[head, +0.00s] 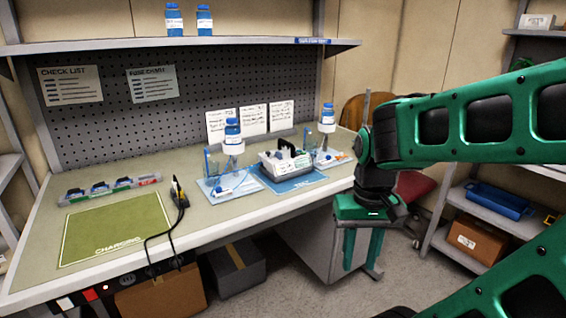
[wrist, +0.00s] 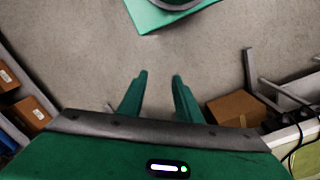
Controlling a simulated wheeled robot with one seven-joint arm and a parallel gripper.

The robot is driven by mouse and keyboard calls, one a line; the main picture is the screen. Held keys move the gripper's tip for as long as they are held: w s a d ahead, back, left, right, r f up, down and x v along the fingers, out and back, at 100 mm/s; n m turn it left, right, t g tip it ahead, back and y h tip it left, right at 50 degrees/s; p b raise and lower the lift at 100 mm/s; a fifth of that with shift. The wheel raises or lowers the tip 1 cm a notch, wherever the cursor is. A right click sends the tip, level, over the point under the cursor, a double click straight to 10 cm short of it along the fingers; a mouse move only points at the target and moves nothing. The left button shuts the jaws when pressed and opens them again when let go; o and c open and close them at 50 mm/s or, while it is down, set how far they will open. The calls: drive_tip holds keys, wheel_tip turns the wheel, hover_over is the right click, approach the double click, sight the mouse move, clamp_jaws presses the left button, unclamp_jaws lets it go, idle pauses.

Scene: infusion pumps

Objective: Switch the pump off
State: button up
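The pump (head: 287,163) is a white and grey box with a dark carrying handle. It sits on a blue mat (head: 285,182) on the workbench, right of the middle. Its switch and display are too small to make out. My gripper (head: 360,268) hangs pointing down in front of the bench, to the right of the pump and below the bench top. In the wrist view my gripper (wrist: 155,80) has its two green fingers apart with bare floor between them. It is open and empty. The pump is not in the wrist view.
Blue-capped bottles on stands (head: 232,137) (head: 327,120) flank the pump. A green charging mat (head: 118,228), a tray (head: 110,189) and a black cabled device (head: 179,193) lie to the left. A shelf (head: 180,45) overhangs the bench back. A cardboard box (wrist: 236,108) is on the floor.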

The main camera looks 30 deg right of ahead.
drive_tip(key=shift+c, duration=0.7)
clamp_jaws()
idle(1.2)
